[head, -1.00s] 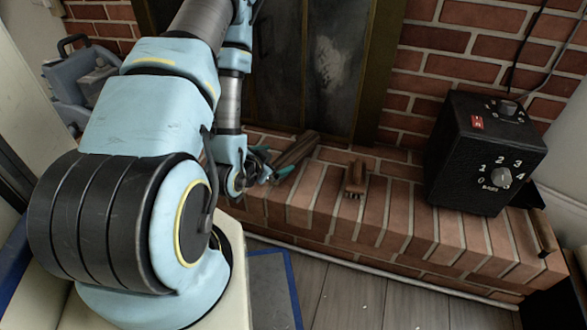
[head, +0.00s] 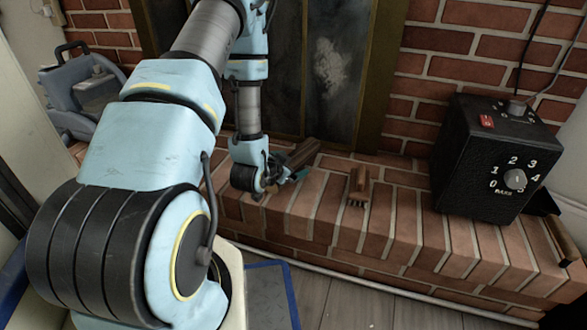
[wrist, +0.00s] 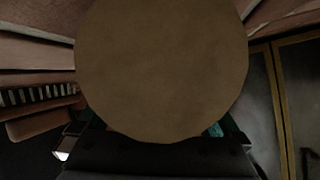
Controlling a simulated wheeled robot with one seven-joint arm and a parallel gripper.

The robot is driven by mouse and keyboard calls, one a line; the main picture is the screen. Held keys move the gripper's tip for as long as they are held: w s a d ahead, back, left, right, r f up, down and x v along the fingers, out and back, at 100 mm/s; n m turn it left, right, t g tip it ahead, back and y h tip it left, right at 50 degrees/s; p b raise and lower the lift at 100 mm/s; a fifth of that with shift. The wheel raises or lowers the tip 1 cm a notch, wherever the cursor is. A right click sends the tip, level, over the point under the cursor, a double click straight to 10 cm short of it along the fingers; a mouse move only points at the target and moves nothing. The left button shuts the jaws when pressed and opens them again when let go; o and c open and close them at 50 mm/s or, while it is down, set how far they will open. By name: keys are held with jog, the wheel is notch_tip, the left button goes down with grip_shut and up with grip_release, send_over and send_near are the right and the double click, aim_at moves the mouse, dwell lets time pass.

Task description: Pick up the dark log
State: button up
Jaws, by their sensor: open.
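The dark brown log (head: 304,151) lies on the brick hearth in front of the fireplace doors in the head view. My gripper (head: 289,172), with teal fingers, is at the log's near end, and my wrist partly hides that end. In the wrist view the log's round, tan cut end (wrist: 162,65) fills the middle, very close to the camera. Teal bits of my gripper (wrist: 150,128) show at its lower edges. The jaws are open. I cannot tell whether a finger touches the log.
A wooden brush (head: 358,184) lies on the brick hearth (head: 405,225) right of the log. A black box with a numbered dial (head: 490,160) stands farther right, near a dark tool with a wooden handle (head: 562,242). A blue-grey container (head: 90,95) is at left. Grey floor lies in front.

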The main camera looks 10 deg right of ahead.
jog(key=shift+w+d, duration=0.15)
grip_shut()
dwell(0.8)
